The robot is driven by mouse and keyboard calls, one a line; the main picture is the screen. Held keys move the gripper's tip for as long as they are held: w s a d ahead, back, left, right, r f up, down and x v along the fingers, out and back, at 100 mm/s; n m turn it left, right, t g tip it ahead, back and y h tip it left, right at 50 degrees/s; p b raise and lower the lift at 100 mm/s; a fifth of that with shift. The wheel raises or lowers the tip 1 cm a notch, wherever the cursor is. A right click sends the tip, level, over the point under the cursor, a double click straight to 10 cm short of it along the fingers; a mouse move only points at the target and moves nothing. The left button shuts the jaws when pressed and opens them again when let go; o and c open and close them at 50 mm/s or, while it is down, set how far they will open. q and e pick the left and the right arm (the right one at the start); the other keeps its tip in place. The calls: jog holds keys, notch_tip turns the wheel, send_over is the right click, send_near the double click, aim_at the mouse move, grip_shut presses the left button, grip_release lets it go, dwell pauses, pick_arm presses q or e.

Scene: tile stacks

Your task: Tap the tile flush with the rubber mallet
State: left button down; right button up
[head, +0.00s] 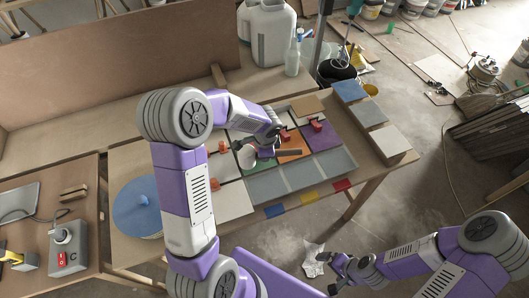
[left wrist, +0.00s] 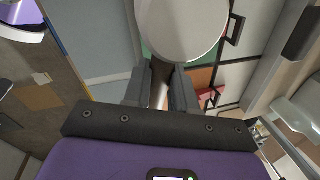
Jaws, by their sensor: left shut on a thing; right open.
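My left gripper (head: 264,146) is shut on the rubber mallet over the tile panel. The mallet's pale round head (head: 247,157) shows beside the gripper, and a grey handle part (head: 288,152) shows at its right. In the left wrist view the head (left wrist: 182,25) is large just beyond the fingers (left wrist: 160,88). Below lie an orange tile (head: 294,142), a purple tile (head: 323,138) and a partly hidden green tile (head: 262,166). I cannot tell which tile stands proud or whether the mallet touches one. My right gripper (head: 340,270) is open and empty, low beyond the table's front edge.
Red clips (head: 285,135) and orange clips (head: 222,147) stand up from the panel. Loose tiles (head: 390,141) lie along its right side. A blue disc (head: 135,207) is at the left.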

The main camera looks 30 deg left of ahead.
pick_arm(q)
notch_tip(320, 180, down, 3)
jog(key=b, duration=0.2)
jog(key=shift+b, duration=0.4)
jog(key=shift+r, duration=0.15)
dwell(0.5)
jog(key=shift+r+p, duration=1.2)
jog(key=shift+r, duration=0.2)
notch_tip(320, 180, up, 5)
jog(key=p, duration=0.4)
jog(key=shift+r, duration=0.1)
